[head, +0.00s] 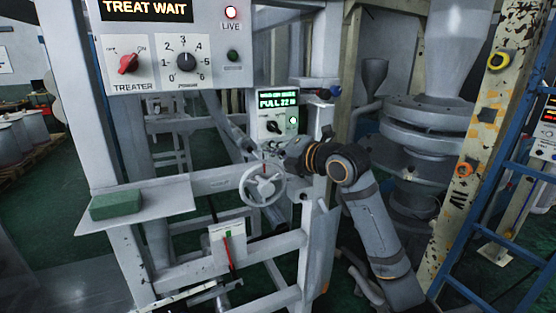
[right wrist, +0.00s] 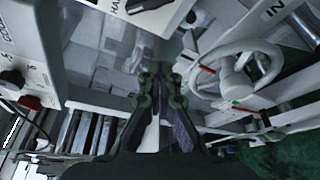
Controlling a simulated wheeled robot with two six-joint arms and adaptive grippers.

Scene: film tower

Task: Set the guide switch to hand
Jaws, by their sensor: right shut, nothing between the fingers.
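A black rotary switch (head: 274,127) sits on a small white box under a green display reading "PULL 22 N". In the right wrist view a dark switch handle (right wrist: 148,4) shows at the top edge on a white box, beside a partly cut-off label starting "HA"; it appears to be the same switch. Its exact setting is too small to tell. My right gripper (head: 270,147) is just below this box, apart from the switch. Its fingers (right wrist: 160,78) are shut and empty. My left gripper is not in view.
A white handwheel (head: 263,187) is just below my right gripper. The upper panel has a red treater knob (head: 128,63) and a black power dial (head: 187,61). A green block (head: 116,204) lies on a shelf at left. Frame rails surround the gripper closely.

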